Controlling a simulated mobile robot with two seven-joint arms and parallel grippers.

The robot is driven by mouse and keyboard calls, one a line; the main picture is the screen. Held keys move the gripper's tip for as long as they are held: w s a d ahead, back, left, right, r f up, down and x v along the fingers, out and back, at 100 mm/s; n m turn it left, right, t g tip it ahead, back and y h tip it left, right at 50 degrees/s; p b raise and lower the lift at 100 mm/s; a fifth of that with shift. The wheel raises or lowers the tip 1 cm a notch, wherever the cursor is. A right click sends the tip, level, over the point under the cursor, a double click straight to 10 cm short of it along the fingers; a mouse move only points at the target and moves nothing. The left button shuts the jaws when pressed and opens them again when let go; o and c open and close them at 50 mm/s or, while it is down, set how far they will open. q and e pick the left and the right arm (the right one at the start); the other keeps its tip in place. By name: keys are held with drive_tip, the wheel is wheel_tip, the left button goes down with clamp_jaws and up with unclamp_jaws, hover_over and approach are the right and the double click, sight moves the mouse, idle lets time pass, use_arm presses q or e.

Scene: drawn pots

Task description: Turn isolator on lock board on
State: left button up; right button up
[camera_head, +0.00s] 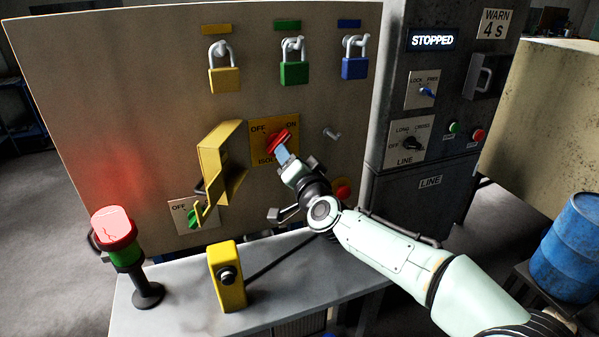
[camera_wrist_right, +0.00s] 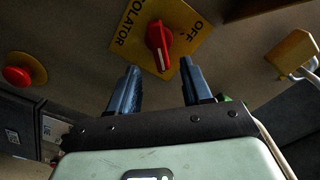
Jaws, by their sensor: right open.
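The isolator's red knob (camera_head: 279,139) sits on a yellow plate (camera_head: 260,126) marked OFF and ON on the lock board (camera_head: 120,90). It slants from lower left to upper right, toward the ON word. In the right wrist view the knob (camera_wrist_right: 160,42) has a white line pointing away from OFF; ON is hidden there. My right gripper (camera_head: 284,155) is open in front of the knob. In the wrist view its fingers (camera_wrist_right: 158,88) stand apart, short of the knob, with nothing between them. My left gripper is not in view.
A yellow hinged bracket (camera_head: 215,165) stands out left of the isolator. Yellow, green and blue padlocks (camera_head: 295,73) hang above. A red push button (camera_head: 342,188) is close to my right wrist. A lit red lamp (camera_head: 113,226) and yellow box (camera_head: 228,277) stand on the bench. A display reads STOPPED (camera_head: 432,40).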

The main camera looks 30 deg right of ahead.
drive_tip(key=v, duration=0.6)
drive_tip(key=shift+w, duration=0.1)
idle(0.3)
